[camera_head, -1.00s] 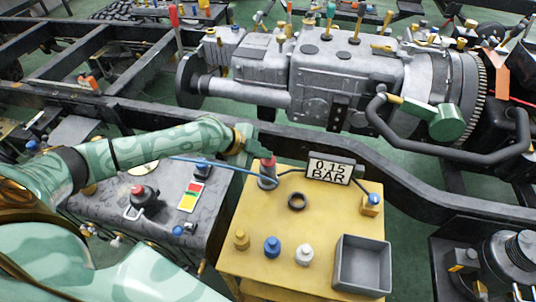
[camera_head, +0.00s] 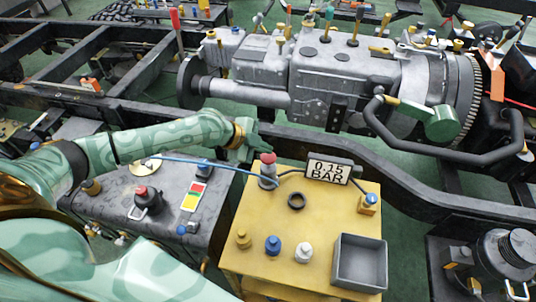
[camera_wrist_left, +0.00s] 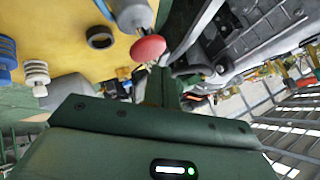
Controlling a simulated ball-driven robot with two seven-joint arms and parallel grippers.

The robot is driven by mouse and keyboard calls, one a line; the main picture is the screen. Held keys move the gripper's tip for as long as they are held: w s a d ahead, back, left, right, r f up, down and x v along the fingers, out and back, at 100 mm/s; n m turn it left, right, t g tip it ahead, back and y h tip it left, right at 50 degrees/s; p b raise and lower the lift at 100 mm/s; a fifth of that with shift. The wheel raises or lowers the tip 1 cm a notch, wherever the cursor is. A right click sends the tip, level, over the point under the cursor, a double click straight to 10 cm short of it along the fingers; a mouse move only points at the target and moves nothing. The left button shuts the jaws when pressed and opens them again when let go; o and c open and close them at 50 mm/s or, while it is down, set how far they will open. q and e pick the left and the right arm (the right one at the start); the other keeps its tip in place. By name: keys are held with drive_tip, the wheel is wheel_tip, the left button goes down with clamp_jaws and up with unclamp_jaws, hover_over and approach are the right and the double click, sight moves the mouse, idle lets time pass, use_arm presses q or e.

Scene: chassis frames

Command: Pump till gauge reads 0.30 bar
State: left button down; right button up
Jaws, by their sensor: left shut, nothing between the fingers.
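The pump (camera_head: 268,176) is a grey cylinder with a red knob (camera_head: 268,158) on top, standing at the back left of the yellow table (camera_head: 262,212). The gauge (camera_head: 328,171) behind it reads 0.15 BAR. My left gripper (camera_head: 254,148) is shut and empty, just behind and left of the red knob, apart from it or barely beside it; contact cannot be told. In the left wrist view the red knob (camera_wrist_left: 148,48) shows just beyond the green fingers. A blue hose (camera_head: 225,166) runs left from the pump. My right gripper is not in view.
A black ring (camera_head: 297,201), a brass fitting (camera_head: 243,239), a blue fitting (camera_head: 272,245), a white fitting (camera_head: 304,252) and a grey bin (camera_head: 360,262) are on the yellow table. A dark bench (camera_head: 130,205) stands left. The chassis rail (camera_head: 400,190) and gearbox (camera_head: 345,75) lie behind.

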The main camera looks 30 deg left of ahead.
sight(264, 157)
use_arm(q)
wheel_tip(264, 157, up, 5)
drive_tip(key=p, duration=0.4)
drive_tip(key=shift+r, duration=0.1)
idle(0.4)
idle(0.5)
